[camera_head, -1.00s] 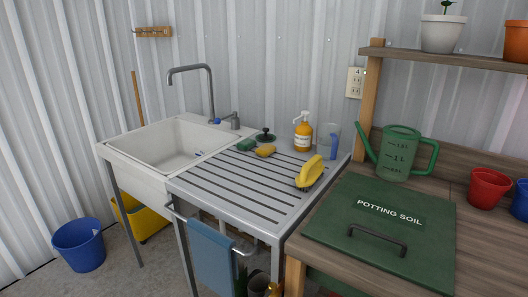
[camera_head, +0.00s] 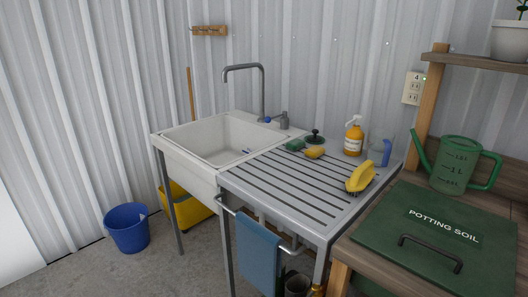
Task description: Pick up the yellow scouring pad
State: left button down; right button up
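A small yellow pad (camera_head: 315,152), which looks like the scouring pad, lies on the slatted drainboard (camera_head: 285,190) near its back left edge. A green pad (camera_head: 295,145) lies just left of it, close to the sink. Neither of my grippers shows in this view.
The white sink (camera_head: 185,168) is on the left. A blue towel (camera_head: 257,255) hangs in front. The drainboard's front middle is clear.

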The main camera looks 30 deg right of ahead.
aim_at(316, 151)
jog(key=i+j+u, duration=0.15)
jog(key=i+u, duration=0.4)
jog(key=u, duration=0.15)
jog(key=i, duration=1.2)
jog(key=i+j+z, duration=0.15)
jog(key=i, duration=0.35)
jog(key=i+j+z, duration=0.1)
jog(key=i, duration=0.4)
jog(key=z, duration=1.25)
